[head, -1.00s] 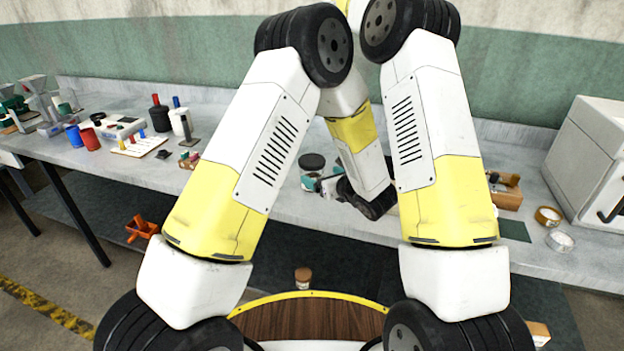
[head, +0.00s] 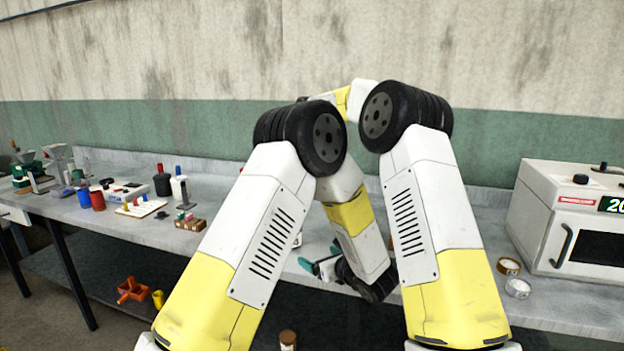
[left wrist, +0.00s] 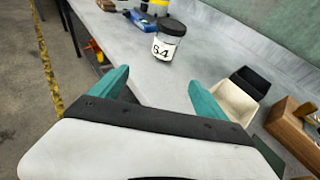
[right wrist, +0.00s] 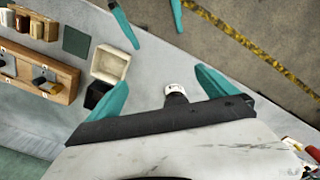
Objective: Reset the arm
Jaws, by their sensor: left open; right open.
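My left gripper (head: 320,264) is open and empty, low over the front part of the bench, its teal fingers showing between my two upper arms. In the left wrist view its fingers (left wrist: 157,92) are spread wide, with a black-lidded jar labelled 64 (left wrist: 168,45) beyond them. My right gripper (right wrist: 160,90) is open in the right wrist view. A small dark-topped jar with a white label (right wrist: 174,89) shows between its fingers, apart from both. The left gripper's teal fingertips (right wrist: 177,15) show at the top there. The right gripper is hidden in the head view.
The grey bench (head: 140,235) carries bottles, cups and a board at left. A white oven (head: 545,215) and tape rolls (head: 517,287) stand at right. A black and a cream bin (left wrist: 237,104) and a wooden rack (left wrist: 292,135) lie close by the left gripper.

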